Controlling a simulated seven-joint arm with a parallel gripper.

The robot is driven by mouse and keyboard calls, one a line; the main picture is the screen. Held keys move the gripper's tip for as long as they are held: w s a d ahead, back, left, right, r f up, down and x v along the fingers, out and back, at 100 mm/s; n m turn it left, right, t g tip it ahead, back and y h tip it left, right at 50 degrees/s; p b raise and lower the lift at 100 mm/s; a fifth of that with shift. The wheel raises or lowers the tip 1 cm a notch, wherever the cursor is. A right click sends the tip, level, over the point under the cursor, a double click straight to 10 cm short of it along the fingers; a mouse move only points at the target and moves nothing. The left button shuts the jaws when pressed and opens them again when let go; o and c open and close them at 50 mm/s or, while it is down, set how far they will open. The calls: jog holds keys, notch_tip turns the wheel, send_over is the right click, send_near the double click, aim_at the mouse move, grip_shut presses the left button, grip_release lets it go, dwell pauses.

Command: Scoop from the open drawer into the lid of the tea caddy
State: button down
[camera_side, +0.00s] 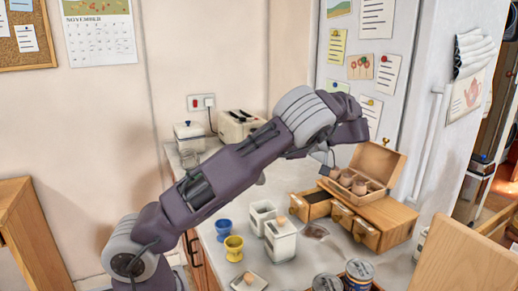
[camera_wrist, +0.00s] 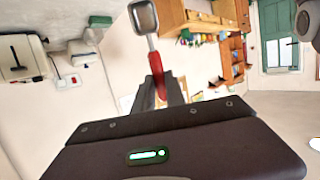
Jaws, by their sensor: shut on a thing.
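My gripper (camera_wrist: 160,90) is shut on the red handle of a scoop (camera_wrist: 157,62), whose metal head (camera_wrist: 143,17) points away from the fingers; I cannot tell if it holds anything. In the side view my wrist is above the back of a small wooden chest (camera_side: 397,222), and the scoop cannot be made out. An open drawer (camera_side: 318,205) with dark contents sticks out at the chest's left. A square white lid-like piece (camera_side: 248,281) with a brown spot lies at the front of the counter. White caddies (camera_side: 281,243) stand behind it, one seemingly open.
Blue (camera_side: 223,229) and yellow (camera_side: 233,247) cups stand left of the caddies. A wooden box (camera_side: 358,178) with a raised lid holds small brown cups on the chest. Tins (camera_side: 358,272) stand at the front. A toaster (camera_side: 238,124) is at the back.

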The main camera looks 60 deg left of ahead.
jog(key=w+a+f+m+t+h, duration=0.25)
jog(key=w+m+t, duration=0.25)
jog(key=w, duration=0.5)
jog(key=w+a+f+m+t+h, duration=0.25)
jog(key=w+a+m+t, duration=0.2)
jog(key=w, duration=0.45)
jog(key=d+f+y, duration=0.6)
jog(key=f, duration=0.3)
jog(key=a+r+h, duration=0.5)
jog(key=a+h, duration=0.1)
jog(key=h, duration=0.3)
jog(key=shift+a+r+t+h, duration=0.15)
jog(key=shift+r+t+h, duration=0.15)
jog(key=shift+r+t, duration=0.15)
jog(key=shift+n, duration=0.25)
